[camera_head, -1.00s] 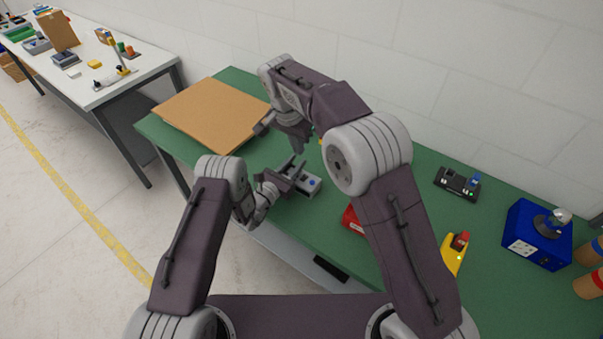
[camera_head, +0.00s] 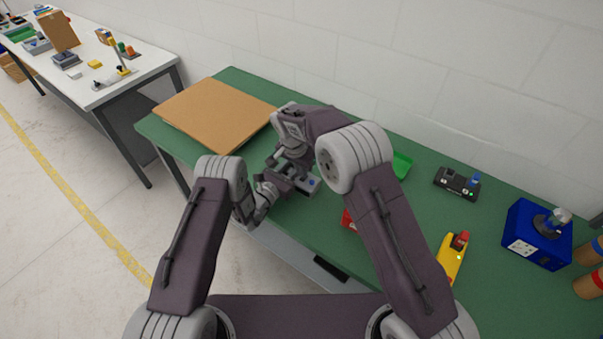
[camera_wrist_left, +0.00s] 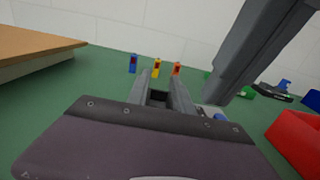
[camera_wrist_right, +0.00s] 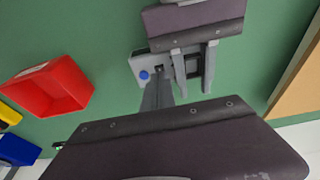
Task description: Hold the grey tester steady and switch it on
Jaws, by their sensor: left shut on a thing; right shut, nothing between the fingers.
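The grey tester (camera_head: 313,186) sits on the green table, partly covered by my grippers. In the right wrist view the tester (camera_wrist_right: 137,66) shows a pale plate with a round blue knob (camera_wrist_right: 144,75) and a dark slot beside it. My left gripper (camera_wrist_right: 193,70) is shut on the tester, its two fingers lying over a dark part of it. My right gripper (camera_wrist_right: 158,80) is shut and empty, its tips over the tester close to the blue knob. I cannot tell whether they touch it. In the left wrist view the right gripper (camera_wrist_left: 222,92) comes down beside the left fingers (camera_wrist_left: 163,90).
A brown board (camera_head: 215,113) lies to the left. A red bin (camera_wrist_right: 50,87), a green bin (camera_head: 402,165), a black device (camera_head: 457,183), a yellow tool (camera_head: 453,258) and a blue box (camera_head: 537,235) stand to the right. Small coloured blocks (camera_wrist_left: 156,67) stand behind the tester.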

